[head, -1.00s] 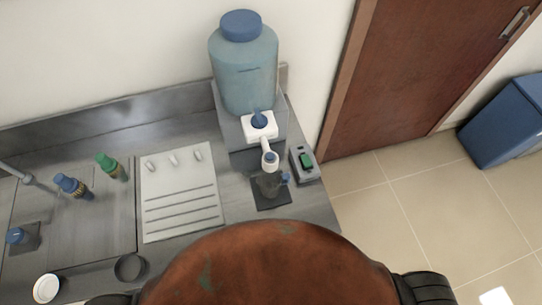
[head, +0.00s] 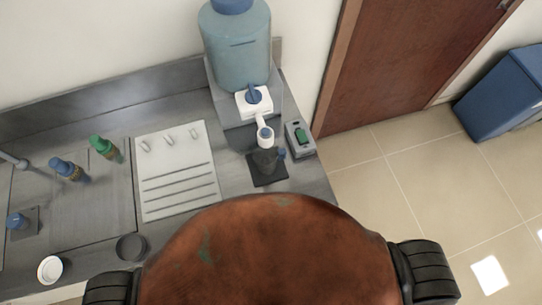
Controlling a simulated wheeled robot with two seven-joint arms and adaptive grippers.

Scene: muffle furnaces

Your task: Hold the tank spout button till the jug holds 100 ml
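The water tank (head: 237,50) is a translucent blue container with a blue cap, on a grey stand at the back of the counter. Its white spout (head: 264,127) points forward from a white block bearing a blue part (head: 254,95), which may be the button. Neither gripper shows in the head view.
A white dish (head: 50,269) and dark dish (head: 131,247) lie near the front edge. A blue bin (head: 500,95) stands on clear floor.

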